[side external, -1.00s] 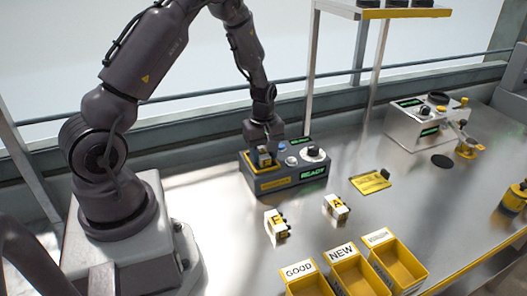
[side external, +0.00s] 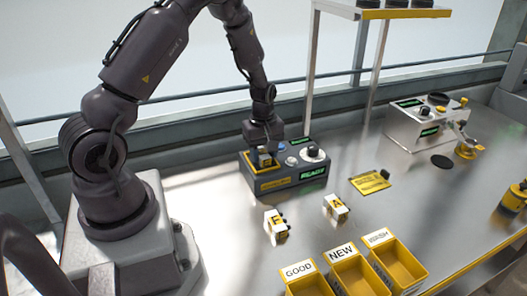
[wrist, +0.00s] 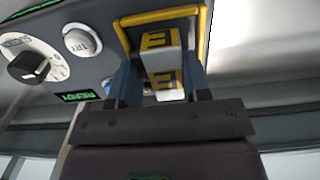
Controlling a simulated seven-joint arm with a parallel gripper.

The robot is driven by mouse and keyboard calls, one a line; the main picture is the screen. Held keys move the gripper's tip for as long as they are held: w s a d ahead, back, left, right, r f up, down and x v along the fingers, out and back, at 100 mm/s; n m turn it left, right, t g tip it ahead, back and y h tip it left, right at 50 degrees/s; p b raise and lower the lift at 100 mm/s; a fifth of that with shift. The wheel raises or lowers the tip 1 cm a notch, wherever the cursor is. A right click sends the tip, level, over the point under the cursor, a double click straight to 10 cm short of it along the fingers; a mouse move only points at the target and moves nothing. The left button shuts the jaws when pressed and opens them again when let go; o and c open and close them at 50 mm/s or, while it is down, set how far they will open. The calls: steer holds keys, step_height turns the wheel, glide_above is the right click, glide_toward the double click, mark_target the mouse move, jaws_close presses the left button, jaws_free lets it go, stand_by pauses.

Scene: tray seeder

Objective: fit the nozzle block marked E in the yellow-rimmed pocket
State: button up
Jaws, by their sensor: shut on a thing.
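The nozzle block marked E (wrist: 161,60) is white with yellow E labels and sits between the fingers of my gripper (wrist: 160,82) in the wrist view. My gripper (side external: 264,158) is shut on it, at the left end of the grey device in the side view. The yellow-rimmed pocket (wrist: 204,32) surrounds the far end of the block in the wrist view; its rim also shows in the side view (side external: 250,170). The block is at the pocket, but my fingers hide how deep it sits.
The grey device (side external: 300,177) has a knob, buttons and a green READY display. A block (side external: 276,223) and another marked A (side external: 336,207) lie in front. Yellow bins (side external: 310,286) labelled GOOD and NEW, plus a third, stand at the front. A yellow plate (side external: 370,182) lies right.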

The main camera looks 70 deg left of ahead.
steer(key=shift+w+d+f, duration=0.1)
steer(key=shift+w+f, duration=0.05)
steer(key=shift+f, duration=0.7)
steer(key=o, duration=0.9)
steer(key=shift+c, duration=0.2)
steer(key=shift+o, duration=1)
step_height(320, 180, up, 14)
steer(key=shift+f, duration=0.2)
steer(key=s+d+r+m+t, duration=0.5)
steer(key=s+d+r+m, duration=1)
steer(key=d+r+m, duration=0.1)
steer(key=shift+d+r+m+t, duration=0.25)
steer(key=shift+d+m+t, duration=0.05)
steer(key=shift+d+m, duration=0.65)
